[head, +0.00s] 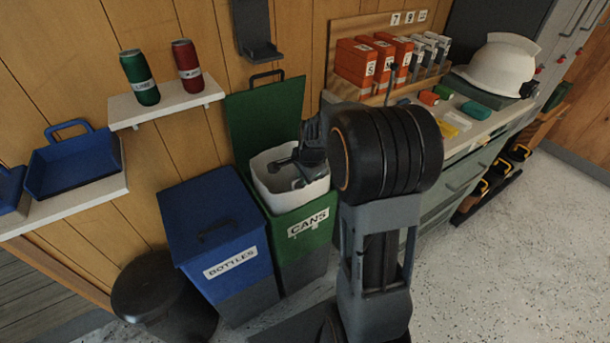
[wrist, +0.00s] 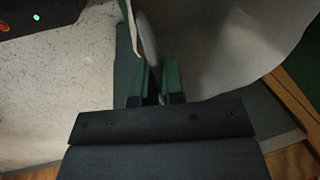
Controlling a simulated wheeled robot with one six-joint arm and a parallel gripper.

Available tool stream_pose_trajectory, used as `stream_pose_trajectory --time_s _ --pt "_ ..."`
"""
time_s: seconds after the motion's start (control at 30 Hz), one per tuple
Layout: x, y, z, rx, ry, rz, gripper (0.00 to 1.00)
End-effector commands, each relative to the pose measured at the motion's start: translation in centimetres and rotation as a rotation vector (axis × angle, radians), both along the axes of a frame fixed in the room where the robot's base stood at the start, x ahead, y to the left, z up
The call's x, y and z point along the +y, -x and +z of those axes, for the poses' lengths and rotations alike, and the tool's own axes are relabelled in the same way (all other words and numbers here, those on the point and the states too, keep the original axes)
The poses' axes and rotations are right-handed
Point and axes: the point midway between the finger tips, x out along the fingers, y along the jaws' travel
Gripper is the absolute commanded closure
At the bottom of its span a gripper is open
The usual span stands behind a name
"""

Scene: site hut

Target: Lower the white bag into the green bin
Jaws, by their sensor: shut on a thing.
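The white bag (head: 268,190) is at the mouth of the green bin (head: 318,236) labelled CANS, its open top standing above the bin's front edge. How deep its lower part sits is hidden by the bin's front. The bin's green lid (head: 262,112) stands raised behind it. My gripper (head: 297,163) is at the bag's top, partly hidden by my arm in the head view. In the wrist view my gripper (wrist: 156,82) is shut on a thin part of the bag, and the pale bag (wrist: 240,45) fills the upper right.
A blue bin (head: 212,222) labelled BOTTLES stands closed to the left, beside a black round bin (head: 160,295). A shelf (head: 165,108) with a green can and a red can is on the wall. A cluttered workbench (head: 470,130) is to the right.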

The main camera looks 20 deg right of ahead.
Motion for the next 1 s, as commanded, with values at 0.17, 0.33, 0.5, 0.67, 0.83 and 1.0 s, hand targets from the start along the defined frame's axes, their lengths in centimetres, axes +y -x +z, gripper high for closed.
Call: stream_pose_trajectory --time_s 0.17,0.33,0.5,0.67,0.83,1.0 --pt "0.0 0.0 -0.8 -0.003 0.0 0.0 1.0" --pt "0.0 0.0 -0.7 -0.003 -0.001 -0.001 1.0" --pt "0.0 0.0 -0.9 -0.003 -0.001 -0.001 1.0" --pt "0.0 0.0 -1.7 -0.005 -0.002 -0.001 1.0" --pt "0.0 0.0 -3.1 -0.01 -0.003 -0.002 1.0" --pt "0.0 0.0 -4.5 -0.018 -0.003 -0.001 1.0"
